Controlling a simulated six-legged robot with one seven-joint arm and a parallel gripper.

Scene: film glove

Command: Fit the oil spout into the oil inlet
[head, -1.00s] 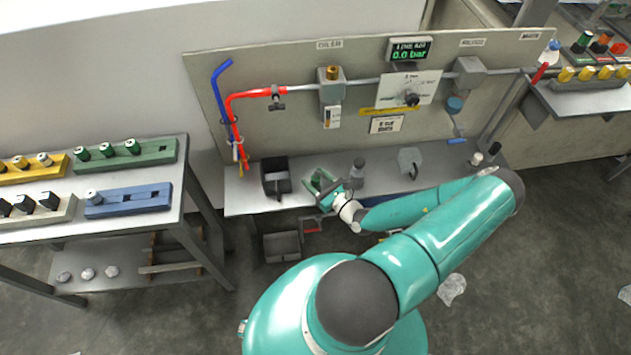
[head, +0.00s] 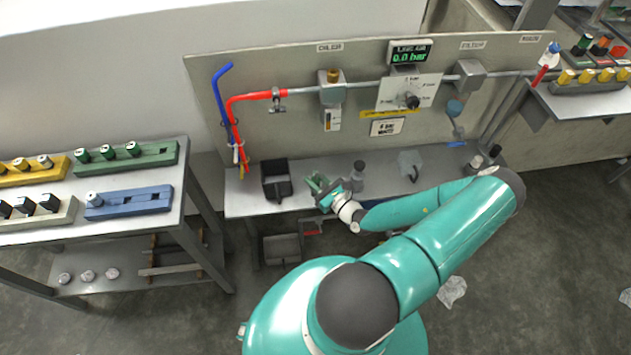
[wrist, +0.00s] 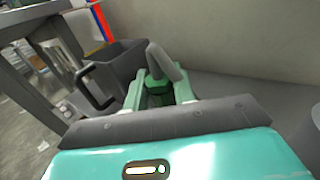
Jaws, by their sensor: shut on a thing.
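My gripper (head: 318,183) is over the bench, right of a dark open bin. In the wrist view its green fingers (wrist: 158,88) are shut on a green-collared piece with a bent grey nozzle, which looks like the oil spout (wrist: 166,62). The nozzle points up and away from the fingers. The held piece is too small to make out clearly in the head view. The oiler (head: 331,95), a grey block under the OILER label, is on the upright panel. A brass fitting (head: 333,76) on its top looks like the oil inlet. The spout is well apart from it.
The dark bin (head: 276,180) stands left of my gripper and also shows in the wrist view (wrist: 118,70). A grey bottle (head: 358,175) stands close on the right, with a clear jug (head: 410,163) beyond. Red and blue hoses (head: 236,120) run along the panel's left side.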

